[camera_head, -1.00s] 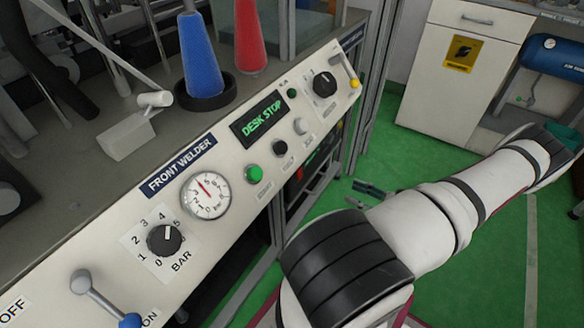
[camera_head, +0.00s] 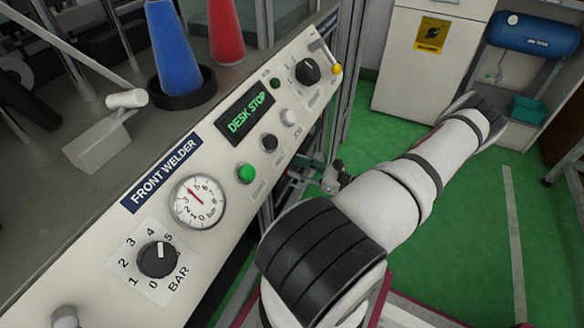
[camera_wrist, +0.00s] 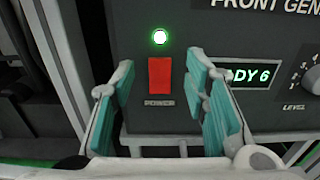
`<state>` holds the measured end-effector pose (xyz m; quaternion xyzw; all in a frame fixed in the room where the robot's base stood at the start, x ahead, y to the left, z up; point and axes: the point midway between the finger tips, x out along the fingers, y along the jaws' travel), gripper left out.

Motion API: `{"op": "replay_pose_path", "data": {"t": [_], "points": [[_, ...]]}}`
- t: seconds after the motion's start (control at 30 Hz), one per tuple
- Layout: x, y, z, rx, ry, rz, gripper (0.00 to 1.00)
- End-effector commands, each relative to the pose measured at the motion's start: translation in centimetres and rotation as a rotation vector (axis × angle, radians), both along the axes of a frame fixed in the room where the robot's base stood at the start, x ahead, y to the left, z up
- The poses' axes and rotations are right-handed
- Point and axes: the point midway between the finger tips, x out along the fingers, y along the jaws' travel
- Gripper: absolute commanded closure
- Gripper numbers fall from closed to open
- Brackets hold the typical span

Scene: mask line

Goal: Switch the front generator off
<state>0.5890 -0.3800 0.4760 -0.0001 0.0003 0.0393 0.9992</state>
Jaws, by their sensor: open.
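The front generator (camera_wrist: 230,25) fills the wrist view as a dark panel, its label partly cut off at the top. Its red power switch (camera_wrist: 160,77) sits above the word POWER. A green lamp (camera_wrist: 159,37) above the switch is lit. In the head view the generator is mostly hidden beneath the desk and behind my arm.
The front welder desk (camera_head: 60,270) carries a gauge (camera_head: 198,202), a BAR knob (camera_head: 157,258), a green button (camera_head: 246,173) and a display (camera_head: 247,114) reading DESK STOP. A level knob (camera_wrist: 314,80) is right of the generator's display. Green floor lies open to the right.

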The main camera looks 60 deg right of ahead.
Motion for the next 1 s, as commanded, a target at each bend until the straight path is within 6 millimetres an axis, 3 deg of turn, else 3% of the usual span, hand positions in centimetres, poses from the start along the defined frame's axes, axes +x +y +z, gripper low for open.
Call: {"op": "replay_pose_path", "data": {"t": [0.2,0.57,0.77,1.0], "points": [[2.3,0.2,0.0,-0.001,-0.002,0.001,0.58],[2.7,0.2,0.0,0.000,0.000,0.000,0.58],[2.7,0.2,0.0,0.000,0.000,0.000,1.00],[2.7,0.2,-0.2,0.003,-0.027,-0.001,1.00]]}}
